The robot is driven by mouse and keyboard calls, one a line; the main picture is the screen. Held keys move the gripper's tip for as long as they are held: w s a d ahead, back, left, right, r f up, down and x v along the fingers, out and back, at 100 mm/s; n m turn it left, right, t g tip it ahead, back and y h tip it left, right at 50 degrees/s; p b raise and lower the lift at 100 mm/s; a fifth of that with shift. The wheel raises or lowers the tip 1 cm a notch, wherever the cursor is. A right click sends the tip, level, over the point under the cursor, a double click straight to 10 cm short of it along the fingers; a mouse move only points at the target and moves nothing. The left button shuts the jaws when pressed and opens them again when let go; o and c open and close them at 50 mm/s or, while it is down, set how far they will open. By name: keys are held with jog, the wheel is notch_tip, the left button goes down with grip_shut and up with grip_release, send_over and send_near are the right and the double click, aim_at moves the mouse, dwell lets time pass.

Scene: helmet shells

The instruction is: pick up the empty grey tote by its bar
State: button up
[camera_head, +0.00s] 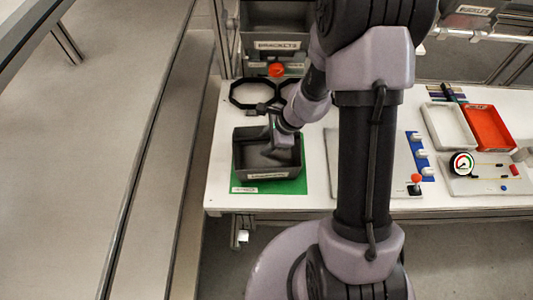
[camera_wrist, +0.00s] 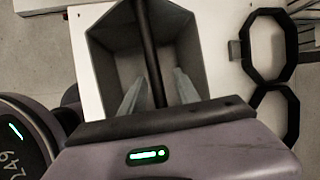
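The dark grey tote (camera_head: 243,172) stands on a green mat (camera_head: 243,187) near the front left edge of the white table. It has a label on its front wall. In the wrist view the tote (camera_wrist: 103,52) shows a bare inside, and its dark bar (camera_wrist: 147,40) crosses over the opening. My gripper (camera_head: 280,150) is over the tote, pointing down. In the wrist view my gripper (camera_wrist: 159,82) has its two pale fingers apart, one on each side of the bar, with gaps showing between. The near end of the bar is hidden by my gripper's body.
Two black octagonal rings (camera_head: 251,94) lie behind the tote. A shelf bin labelled BRACKETS (camera_head: 277,45) is at the back. To the right are a board with blue parts (camera_head: 422,157), a white tray (camera_head: 436,140), a red tray (camera_head: 490,140) and a gauge panel (camera_head: 487,182).

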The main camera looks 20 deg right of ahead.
jog(key=shift+f+b, duration=0.2)
jog(key=shift+b, duration=0.1)
jog(key=shift+c, duration=0.5)
grip_shut()
dwell(1.0)
